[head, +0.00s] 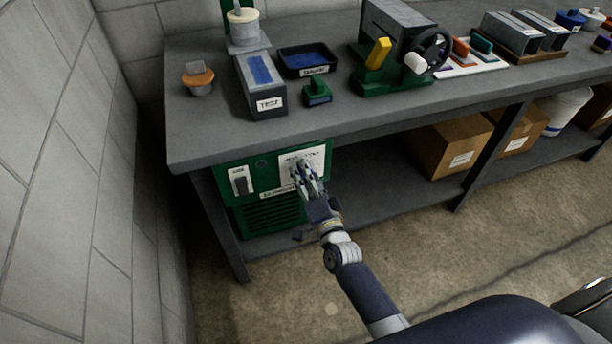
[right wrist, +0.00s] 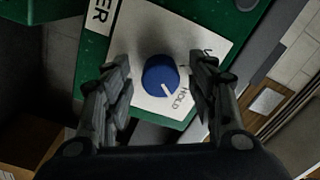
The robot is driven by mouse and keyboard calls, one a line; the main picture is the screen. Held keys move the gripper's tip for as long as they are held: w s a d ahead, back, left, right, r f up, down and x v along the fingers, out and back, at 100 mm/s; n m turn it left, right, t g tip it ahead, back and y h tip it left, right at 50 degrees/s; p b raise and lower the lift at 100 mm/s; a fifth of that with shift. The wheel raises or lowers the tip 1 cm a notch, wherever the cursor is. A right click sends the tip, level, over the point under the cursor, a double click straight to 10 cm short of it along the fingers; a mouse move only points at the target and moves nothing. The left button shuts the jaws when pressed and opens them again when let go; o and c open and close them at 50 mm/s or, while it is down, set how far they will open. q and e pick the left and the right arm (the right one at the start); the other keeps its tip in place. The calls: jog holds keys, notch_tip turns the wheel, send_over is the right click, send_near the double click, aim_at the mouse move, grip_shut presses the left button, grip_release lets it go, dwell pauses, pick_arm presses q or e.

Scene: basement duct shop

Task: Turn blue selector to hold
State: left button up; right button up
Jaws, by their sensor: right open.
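The blue selector (right wrist: 160,76) is a round knob on a white plate (right wrist: 134,50) in the right wrist view. Its white pointer line points down and right, close to the printed word HOLD (right wrist: 182,98). My right gripper (right wrist: 160,84) is open, with one finger on each side of the knob; I see gaps between the fingers and it. In the head view my right gripper (head: 305,172) is in front of the white plate (head: 318,157) on the green unit (head: 262,166) under the bench and hides the knob. My left gripper is not in view.
The grey bench top (head: 215,135) overhangs the green unit. A toggle switch (head: 240,180) is left of the plate. Above stand a TEST box (head: 262,85), a black tray (head: 307,60) and a green machine (head: 395,75). Cardboard boxes (head: 450,145) sit on the lower shelf.

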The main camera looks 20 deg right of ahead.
jog(key=s, duration=1.1)
jog(key=shift+s+d, duration=0.25)
jog(key=shift+s, duration=0.05)
jog(key=shift+f, duration=0.1)
jog(key=s+f+n+g, duration=0.3)
jog(key=s+f, duration=0.2)
jog(key=f, duration=0.5)
jog(key=s+f+n+g+y+p, duration=0.1)
jog(key=s+f+n+g, duration=0.25)
jog(key=f, duration=0.65)
jog(key=s+f+n+g, duration=0.25)
jog(key=s+f, duration=0.35)
jog(key=f, duration=0.4)
jog(key=s+d+f+n+g, duration=0.2)
jog(key=s+f, duration=0.2)
jog(key=s, duration=0.4)
jog(key=s+d+f+n+g+h, duration=0.1)
jog(key=s+d+f+n+g, duration=0.1)
jog(key=s, duration=0.6)
jog(key=s+d+f+n+g+p, duration=0.1)
jog(key=s+d+f+g, duration=0.1)
jog(key=s+f+g, duration=0.2)
jog(key=s+f, duration=0.3)
jog(key=s, duration=0.2)
jog(key=shift+n+h, duration=0.3)
jog(key=shift+n, duration=0.1)
jog(key=shift+f, duration=0.1)
